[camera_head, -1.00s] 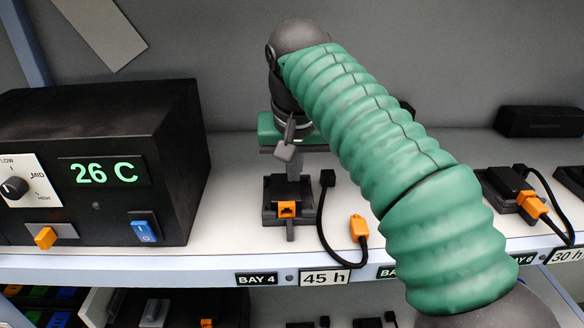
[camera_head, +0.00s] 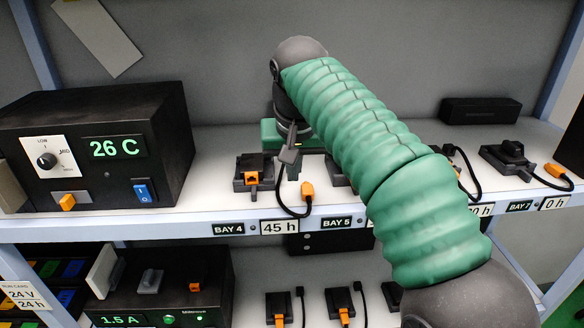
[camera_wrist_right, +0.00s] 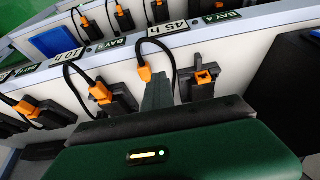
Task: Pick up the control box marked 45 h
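The control box marked 45 h (camera_head: 253,175) is a small dark box with an orange socket, on the shelf above the 45 h label (camera_head: 279,227). A black cable with an orange connector (camera_head: 307,192) lies to its right, with the connector apart from the socket. My right gripper (camera_head: 281,176) reaches down behind the shelf front, just right of the box, between it and the cable. The right wrist view shows the box (camera_wrist_right: 204,82) beside the narrow fingers (camera_wrist_right: 158,92), which look together and empty. Contact with the cable cannot be told. My left gripper is not in view.
A large black unit reading 26 C (camera_head: 105,150) stands to the left. Other boxes with cables line the shelf to the right, including one near the 0 h label (camera_head: 553,203). My right arm hides part of the shelf. A lower shelf holds more boxes (camera_head: 280,308).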

